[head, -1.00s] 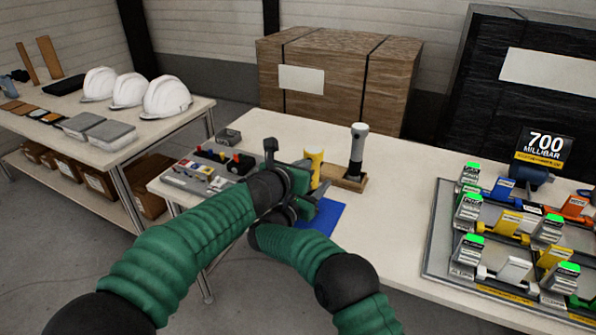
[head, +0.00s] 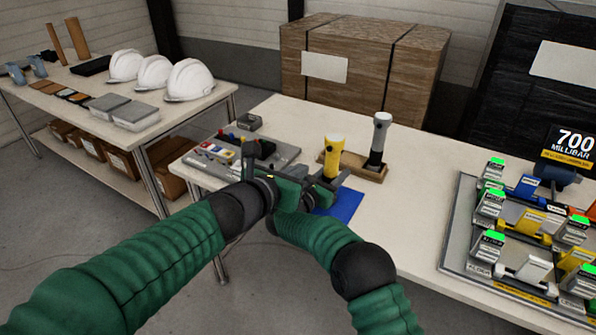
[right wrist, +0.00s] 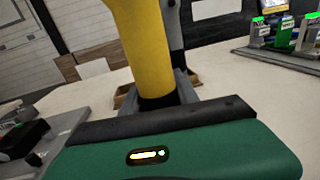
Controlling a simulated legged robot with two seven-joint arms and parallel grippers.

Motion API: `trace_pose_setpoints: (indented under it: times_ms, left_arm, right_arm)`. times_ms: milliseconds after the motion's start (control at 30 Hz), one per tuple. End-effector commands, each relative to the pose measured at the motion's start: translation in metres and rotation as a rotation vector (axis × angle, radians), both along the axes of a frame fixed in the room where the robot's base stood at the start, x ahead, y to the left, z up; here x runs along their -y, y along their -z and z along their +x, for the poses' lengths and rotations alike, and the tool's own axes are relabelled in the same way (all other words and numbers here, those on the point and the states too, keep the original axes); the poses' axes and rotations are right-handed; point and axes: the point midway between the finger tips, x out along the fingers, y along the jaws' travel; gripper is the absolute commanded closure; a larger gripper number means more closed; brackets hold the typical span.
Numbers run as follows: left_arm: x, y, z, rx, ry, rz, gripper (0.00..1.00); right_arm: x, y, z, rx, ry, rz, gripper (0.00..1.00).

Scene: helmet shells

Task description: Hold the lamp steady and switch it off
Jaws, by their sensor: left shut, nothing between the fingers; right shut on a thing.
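The yellow lamp (head: 332,154) stands upright above the front of the table, near the left end of a wooden holder (head: 370,173). It also rises large in the right wrist view (right wrist: 145,48), its dark lower end between my grey fingers. My right gripper (head: 324,184) is shut on the lamp's lower part. My left gripper (head: 296,181) is shut and empty, close to the left of the lamp and partly hidden by green hand parts. I cannot tell whether they touch. The switch is not clear, and I cannot tell whether the lamp is lit.
A grey-and-black lamp (head: 379,138) stands in the holder. A blue mat (head: 341,205) lies in front. A panel with coloured knobs (head: 230,151) is at left, a rack of tagged valves (head: 452,240) at right. The table between is clear.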

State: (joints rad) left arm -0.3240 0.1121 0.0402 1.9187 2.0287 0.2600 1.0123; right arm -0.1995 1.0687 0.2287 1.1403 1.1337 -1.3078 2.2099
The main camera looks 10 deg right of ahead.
Motion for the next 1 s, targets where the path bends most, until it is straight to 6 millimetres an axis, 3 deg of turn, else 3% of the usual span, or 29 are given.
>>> trace_pose_setpoints:
  times_ms: [67, 100, 300, 667, 1000]
  left_arm:
    - [0.0, 0.0, 0.0, 0.0, 0.0, 0.0, 1.0]
    - [0.0, 0.001, 0.0, 0.0, 0.0, 0.0, 1.0]
    - [0.0, 0.0, 0.0, 0.001, 0.0, 0.001, 1.0]
    - [0.0, 0.0, 0.0, 0.001, 0.0, 0.001, 1.0]
    - [0.0, 0.0, 0.0, 0.001, 0.0, 0.001, 1.0]
  right_arm:
    - [-0.001, 0.004, 0.0, -0.006, -0.003, 0.003, 1.0]
    - [-0.001, 0.004, 0.0, -0.006, -0.003, 0.004, 0.62]
    - [0.0, 0.002, 0.0, -0.004, -0.001, 0.002, 0.38]
    - [-0.005, 0.0, -0.005, -0.002, -0.001, 0.001, 0.38]
    - [-0.062, 0.001, -0.06, -0.003, -0.004, 0.0, 0.38]
